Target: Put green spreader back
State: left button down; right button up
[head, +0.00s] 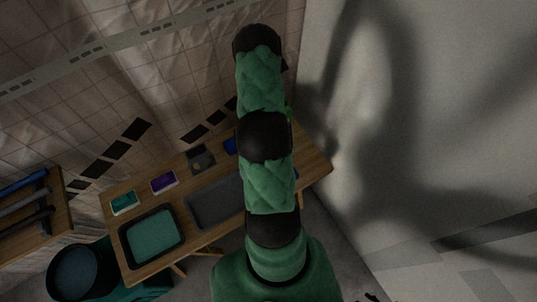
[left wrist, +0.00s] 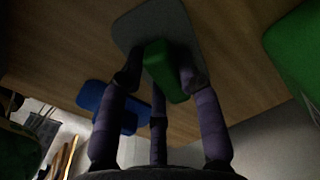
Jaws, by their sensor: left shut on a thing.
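In the left wrist view my left gripper (left wrist: 158,88) has its dark, purple-sleeved fingers closed around a green block-like piece, which I take to be the green spreader (left wrist: 163,68). A grey rounded plate (left wrist: 150,22) shows right behind it against the wood; I cannot tell whether it is part of the spreader or a separate pad. In the head view an arm of mine in green quilted sleeving covers the middle, and the left gripper's fingers are hidden. A sliver of bright green (head: 289,108) shows beside that arm. My right gripper is in neither view.
The wooden table (head: 200,238) holds a teal tray (head: 153,236), a grey tray (head: 213,202), a small teal container (head: 124,203), a purple one (head: 163,182) and a dark one (head: 200,158). The left wrist view shows a blue object (left wrist: 97,96) and a large green object (left wrist: 299,50).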

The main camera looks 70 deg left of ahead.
pick_arm(q)
jog(key=shift+f, duration=0.1)
jog(key=c, duration=0.9)
grip_release()
jog(key=shift+o, duration=0.2)
notch_tip(320, 180, up, 12)
jog(key=p, duration=0.8)
